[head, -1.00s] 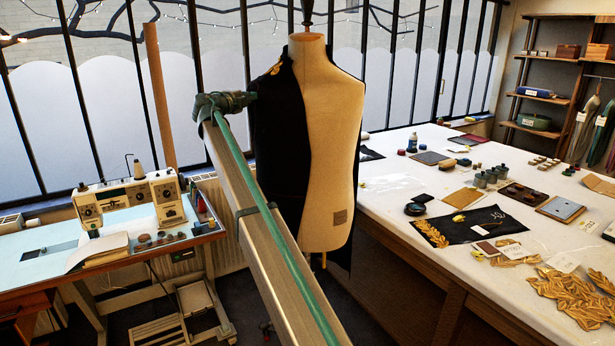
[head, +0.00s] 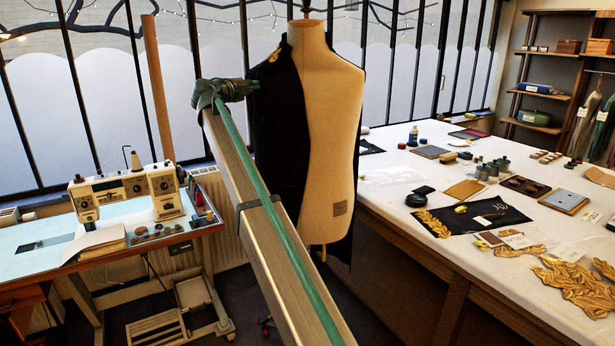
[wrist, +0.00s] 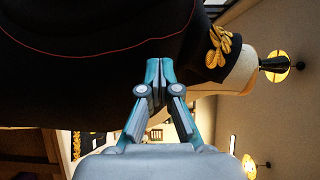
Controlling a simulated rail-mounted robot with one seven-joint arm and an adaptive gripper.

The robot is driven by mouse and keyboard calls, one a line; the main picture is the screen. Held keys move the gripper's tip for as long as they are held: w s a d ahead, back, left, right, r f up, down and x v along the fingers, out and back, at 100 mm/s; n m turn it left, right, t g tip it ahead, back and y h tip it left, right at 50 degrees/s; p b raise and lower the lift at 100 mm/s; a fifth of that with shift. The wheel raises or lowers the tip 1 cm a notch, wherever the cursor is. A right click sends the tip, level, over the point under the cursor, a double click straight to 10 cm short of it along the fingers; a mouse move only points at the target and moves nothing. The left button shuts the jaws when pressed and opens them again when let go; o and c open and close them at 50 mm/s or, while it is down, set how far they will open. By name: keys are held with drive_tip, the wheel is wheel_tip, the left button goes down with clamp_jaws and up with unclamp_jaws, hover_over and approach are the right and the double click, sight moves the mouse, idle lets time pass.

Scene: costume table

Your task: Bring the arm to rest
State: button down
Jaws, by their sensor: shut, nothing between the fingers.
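My gripper (wrist: 157,82) shows in the wrist view with its teal fingers together and nothing between them. In the head view my arm reaches up to the left side of the dress form (head: 330,150), and the gripper end is small there beside the black garment (head: 277,150). In the wrist view the black garment (wrist: 90,50) fills the upper left, with a red seam line and a gold leaf ornament (wrist: 218,47). The fingertips appear close to the cloth; I cannot tell whether they touch.
A sewing machine (head: 125,192) stands on a table at left. A long white table (head: 400,190) at right holds a black embroidered piece (head: 480,217), gold appliqués (head: 575,285) and small tools. Shelves (head: 560,60) stand behind it. Barred windows line the back.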

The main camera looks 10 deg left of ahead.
drive_tip(key=b+v, duration=0.7)
drive_tip(key=v, duration=0.4)
drive_tip(key=shift+r, duration=0.1)
